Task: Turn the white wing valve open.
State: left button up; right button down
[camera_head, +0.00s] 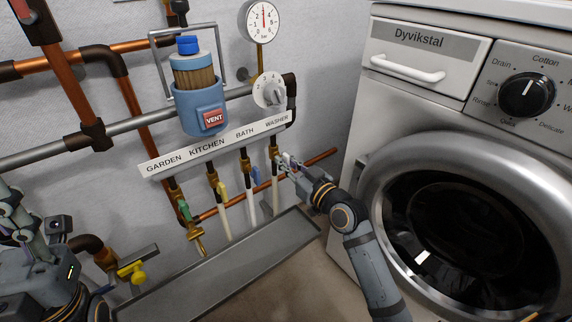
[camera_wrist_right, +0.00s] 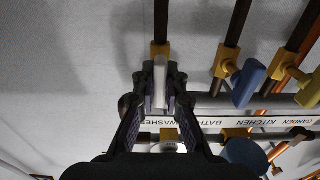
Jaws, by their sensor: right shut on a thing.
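The white wing valve (camera_wrist_right: 160,78) is on the pipe under the WASHER end of the label strip. In the right wrist view it shows as a narrow pale wing, roughly in line with its copper pipe, between my two dark fingers. My right gripper (camera_wrist_right: 160,95) is shut on it, with one finger on each side. In the head view my right gripper (camera_head: 287,163) reaches in from the lower right and hides most of the valve. My left gripper (camera_head: 35,235) is at the far left edge, away from the valve; its finger gap is unclear.
A label strip (camera_head: 213,146) runs above several valves, including a green one (camera_head: 185,208), a yellow one (camera_head: 222,192) and a blue one (camera_head: 256,176). A blue VENT canister (camera_head: 201,104) hangs above. The washing machine (camera_head: 358,190) stands close on the right. A grey trough (camera_head: 215,275) lies below.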

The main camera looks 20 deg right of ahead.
jog(key=shift+f, duration=0.1)
dwell(0.3)
jog(key=c, duration=1.4)
grip_release()
jog(key=v, duration=0.7)
jog(key=shift+s, duration=0.3)
